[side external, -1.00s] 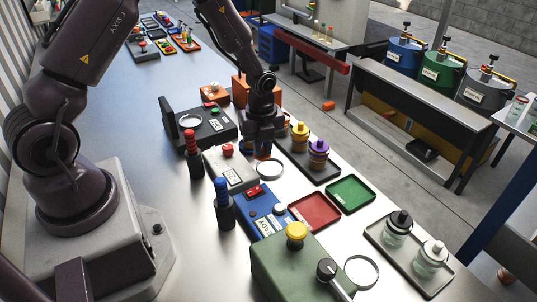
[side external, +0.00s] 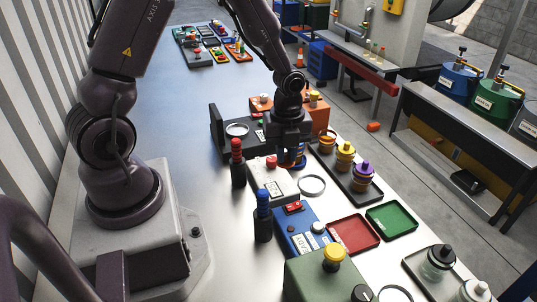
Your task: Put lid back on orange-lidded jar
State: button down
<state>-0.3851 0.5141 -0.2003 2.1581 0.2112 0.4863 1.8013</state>
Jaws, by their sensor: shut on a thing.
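My gripper (side external: 291,158) points down over the bench, left of the jar tray. Its fingers are closed on a small, mostly hidden thing. A little orange and blue (side external: 299,154) shows at the fingertips, and I take the orange to be the lid. An orange jar (side external: 327,142) stands at the far end of the tray, just right of the gripper and apart from it. Its top looks like an open ring, but it is small in view. Next to it stand a jar with a yellow lid (side external: 345,150) and one with a purple lid (side external: 363,171).
The dark jar tray (side external: 350,189) is at the right bench edge. A white box with a red button (side external: 272,174) and a magnifier ring (side external: 312,185) lie in front of the gripper. Red (side external: 354,235) and green (side external: 391,219) trays are nearer. Orange boxes (side external: 318,113) stand behind.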

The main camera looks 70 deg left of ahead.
jog(key=w+a+r, duration=0.1)
jog(key=w+a, duration=0.5)
jog(key=w, duration=0.3)
jog(key=w+a+r, duration=0.2)
jog(key=w+a, duration=0.4)
jog(key=w, duration=0.4)
jog(key=shift+s+f, duration=0.2)
jog(key=shift+f, duration=3.05)
jog(key=shift+f, duration=0.15)
jog(key=c, duration=0.6)
grip_release()
jog(key=shift+o, duration=0.2)
notch_tip(320, 180, up, 7)
